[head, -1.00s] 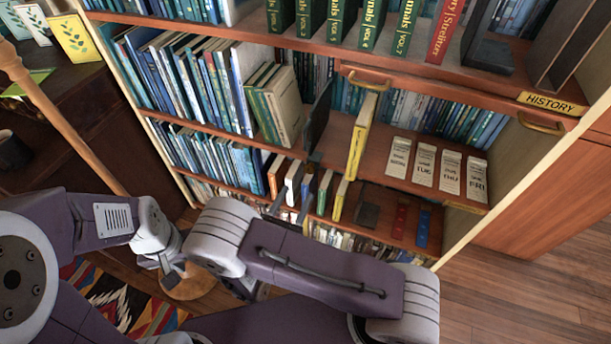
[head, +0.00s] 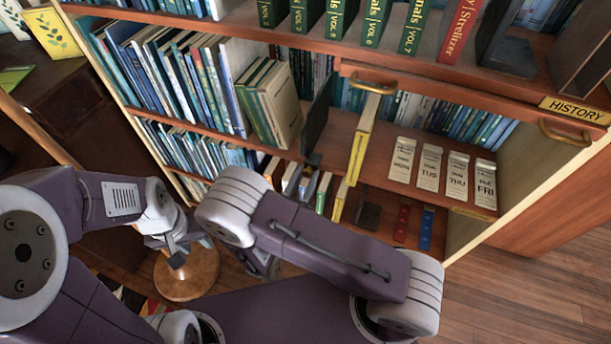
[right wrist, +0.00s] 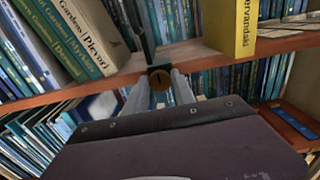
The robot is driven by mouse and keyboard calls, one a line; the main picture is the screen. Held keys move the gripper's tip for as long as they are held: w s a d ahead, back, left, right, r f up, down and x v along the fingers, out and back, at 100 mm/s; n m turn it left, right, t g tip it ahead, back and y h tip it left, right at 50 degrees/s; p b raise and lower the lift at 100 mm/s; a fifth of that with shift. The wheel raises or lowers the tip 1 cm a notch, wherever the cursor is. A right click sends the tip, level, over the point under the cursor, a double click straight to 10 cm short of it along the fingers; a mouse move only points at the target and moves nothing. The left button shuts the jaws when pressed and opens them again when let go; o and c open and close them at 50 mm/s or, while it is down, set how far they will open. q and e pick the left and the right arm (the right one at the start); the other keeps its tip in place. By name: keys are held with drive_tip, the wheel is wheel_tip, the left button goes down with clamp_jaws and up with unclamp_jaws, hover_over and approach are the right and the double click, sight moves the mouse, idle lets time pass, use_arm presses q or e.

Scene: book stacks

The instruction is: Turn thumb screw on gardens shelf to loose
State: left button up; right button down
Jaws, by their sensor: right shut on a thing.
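The thumb screw (right wrist: 159,81) is a small round brass knob with a dark slot. It sits on a black block at the front edge of the gardens shelf (right wrist: 207,51), just below a dark upright bookend (right wrist: 146,32). In the head view the bookend (head: 317,112) stands right of the garden books. My right gripper (right wrist: 160,77) is shut on the thumb screw, one finger on each side. In the head view my arm hides most of that gripper. My left gripper (head: 176,252) is at lower left, away from the shelf, above a round wooden stool; its jaw gap is unclear.
Garden books (right wrist: 77,35) stand left of the bookend, and a yellow book (right wrist: 232,25) stands to its right. Weekday cards (head: 429,167) lie on the same shelf. The wooden stool (head: 187,277) stands below my left gripper. Bare floor (head: 530,265) is at lower right.

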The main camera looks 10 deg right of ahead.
drive_tip(key=n+p, duration=0.3)
drive_tip(key=shift+r+n+p, duration=0.15)
drive_tip(key=shift+n+p, duration=0.15)
drive_tip(key=shift+p, duration=0.05)
drive_tip(key=n+p, duration=0.2)
drive_tip(key=shift+n, duration=0.4)
drive_tip(key=n+p, duration=0.1)
drive_tip(key=n, duration=0.2)
drive_tip(key=shift+p, duration=0.35)
drive_tip(key=n+p, duration=0.1)
drive_tip(key=n, duration=0.2)
drive_tip(key=n+p, duration=0.1)
drive_tip(key=n, duration=0.2)
drive_tip(key=shift+n, duration=0.4)
drive_tip(key=n, duration=0.2)
drive_tip(key=n+p, duration=0.1)
drive_tip(key=n, duration=0.2)
drive_tip(key=shift+f+n, duration=0.2)
drive_tip(key=shift+n, duration=0.1)
